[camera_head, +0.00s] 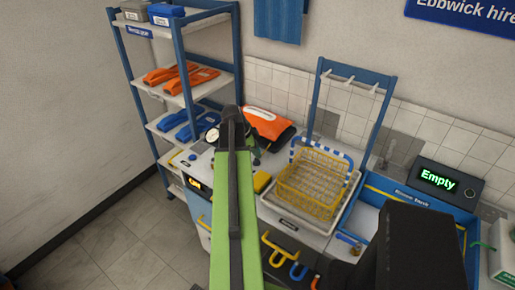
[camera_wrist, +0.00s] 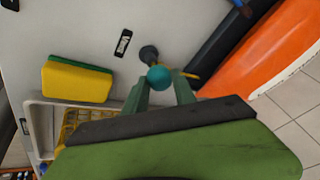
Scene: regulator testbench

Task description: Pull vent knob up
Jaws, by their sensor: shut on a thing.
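The vent knob (camera_wrist: 158,77) has a round teal head on a dark stem and base, next to a label reading "Vent" on a pale bench top in the wrist view. My gripper (camera_wrist: 160,88) has its two green-grey fingers on either side of the teal head and is shut on it. In the head view my green arm reaches to the bench and its dark end (camera_head: 231,124) covers the knob. How far the knob stands up cannot be told.
A yellow and green sponge (camera_wrist: 77,80) lies near the label. An orange and black bag (camera_head: 267,124) lies just right of my arm's end. A round gauge (camera_head: 212,134) is to its left. A yellow wire basket (camera_head: 311,188) and a blue-framed rack (camera_head: 383,110) stand further right.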

